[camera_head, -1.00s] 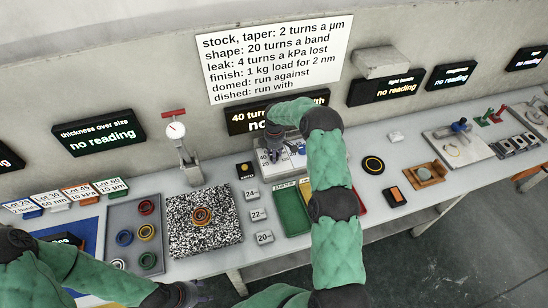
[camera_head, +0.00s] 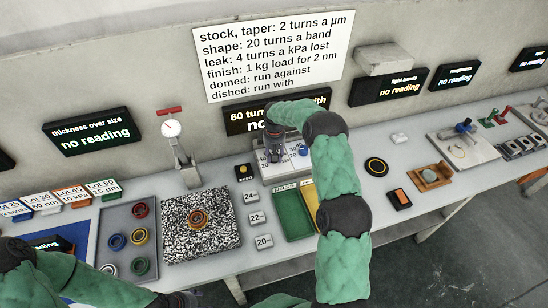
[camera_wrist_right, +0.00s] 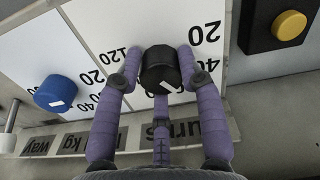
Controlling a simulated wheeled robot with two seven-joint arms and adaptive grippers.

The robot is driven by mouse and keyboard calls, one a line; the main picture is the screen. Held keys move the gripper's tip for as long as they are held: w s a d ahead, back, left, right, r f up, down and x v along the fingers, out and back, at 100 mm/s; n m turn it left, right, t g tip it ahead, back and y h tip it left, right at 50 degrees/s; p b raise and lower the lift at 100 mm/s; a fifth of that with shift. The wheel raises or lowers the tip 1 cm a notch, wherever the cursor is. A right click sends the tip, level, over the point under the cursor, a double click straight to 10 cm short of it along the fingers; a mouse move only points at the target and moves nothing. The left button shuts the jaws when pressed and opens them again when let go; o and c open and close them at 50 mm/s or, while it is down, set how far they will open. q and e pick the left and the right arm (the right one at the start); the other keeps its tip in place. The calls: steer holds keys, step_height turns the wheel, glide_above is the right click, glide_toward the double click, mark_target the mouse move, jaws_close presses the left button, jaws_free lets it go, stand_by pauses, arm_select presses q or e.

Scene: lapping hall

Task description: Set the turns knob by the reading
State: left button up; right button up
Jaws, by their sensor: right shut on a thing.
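A black knob with a white mark (camera_wrist_right: 160,70) sits on a white dial plate numbered 20, 40 and 120. My right gripper (camera_wrist_right: 160,82) is shut on it, with fingers around its sides; in the head view the right gripper (camera_head: 273,150) hides most of the knob. A blue knob (camera_wrist_right: 62,94) with its own scale is beside it. The display above the panel (camera_head: 245,117) shows "60 turns" and "with", partly hidden by my arm. The thickness display (camera_head: 92,131) shows "no reading". My left gripper (camera_head: 182,300) is at the bottom edge, its jaws unclear.
A rule board (camera_head: 275,55) hangs on the wall. A yellow button (camera_wrist_right: 289,25) is right of the knob. A speckled plate (camera_head: 175,245) bears an orange ring (camera_head: 197,219). A grey tray (camera_head: 107,228) holds several rings. Green and yellow trays lie below the panel.

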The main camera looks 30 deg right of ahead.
steer(key=m, duration=0.2)
steer(key=m+b, duration=0.1)
steer(key=m, duration=0.2)
steer(key=shift+s+f+m, duration=0.25)
steer(key=shift+s+m, duration=0.05)
steer(key=m+b, duration=0.1)
steer(key=m, duration=0.3)
steer(key=shift+a, duration=0.2)
steer(key=shift+m, duration=0.4)
steer(key=shift+a+f, duration=0.1)
steer(key=shift+a, duration=0.05)
steer(key=o, duration=1.1)
steer(key=shift+w+r, duration=0.1)
steer(key=shift+r, duration=0.1)
steer(key=shift+w+r, duration=0.1)
steer(key=shift+r, duration=0.45)
step_height(320, 180, up, 11)
steer(key=shift+f, duration=0.1)
